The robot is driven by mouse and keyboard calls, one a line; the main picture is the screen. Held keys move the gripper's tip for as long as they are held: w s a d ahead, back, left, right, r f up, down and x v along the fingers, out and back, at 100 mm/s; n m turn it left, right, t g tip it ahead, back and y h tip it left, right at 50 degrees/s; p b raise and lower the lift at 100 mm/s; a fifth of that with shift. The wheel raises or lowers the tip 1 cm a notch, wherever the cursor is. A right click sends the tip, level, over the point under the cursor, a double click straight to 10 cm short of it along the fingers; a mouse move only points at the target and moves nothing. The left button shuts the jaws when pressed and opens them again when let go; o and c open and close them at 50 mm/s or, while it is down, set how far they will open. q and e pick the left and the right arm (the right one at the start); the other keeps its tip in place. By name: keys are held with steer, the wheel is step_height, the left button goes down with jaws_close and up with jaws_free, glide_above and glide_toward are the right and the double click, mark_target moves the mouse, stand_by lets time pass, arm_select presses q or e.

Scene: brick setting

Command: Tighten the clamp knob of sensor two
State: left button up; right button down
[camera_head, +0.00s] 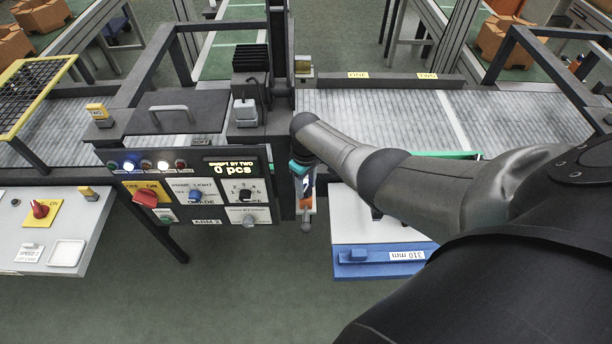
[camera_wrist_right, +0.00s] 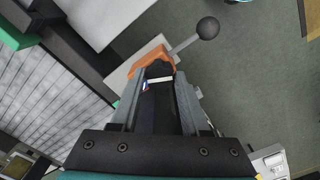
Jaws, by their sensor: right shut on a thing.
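My right gripper (camera_head: 303,178) is at the right end of the control panel, by the dark post. It is small and partly hidden by my arm there. In the right wrist view its fingers (camera_wrist_right: 158,98) are shut on a dark part with a small white, red and blue mark. An orange piece (camera_wrist_right: 150,60) curves around the far end of the fingers. A grey rod with a dark ball end (camera_wrist_right: 208,28) sticks out beside it; the ball also shows in the head view (camera_head: 306,227). I cannot tell which part is the clamp knob of sensor two. My left gripper is not in view.
The control panel (camera_head: 232,176) has knobs and a display reading 0 pcs. Yellow labels ONE (camera_head: 358,75) and TWO (camera_head: 427,76) sit on the rail behind the conveyor (camera_head: 375,115). A blue-edged shelf marked 310 mm (camera_head: 380,270) lies below my right arm.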

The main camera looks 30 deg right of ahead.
mark_target(306, 188)
steer(key=shift+c, duration=1.9)
jaws_free()
steer(key=shift+r, duration=0.15)
step_height(306, 188, up, 15)
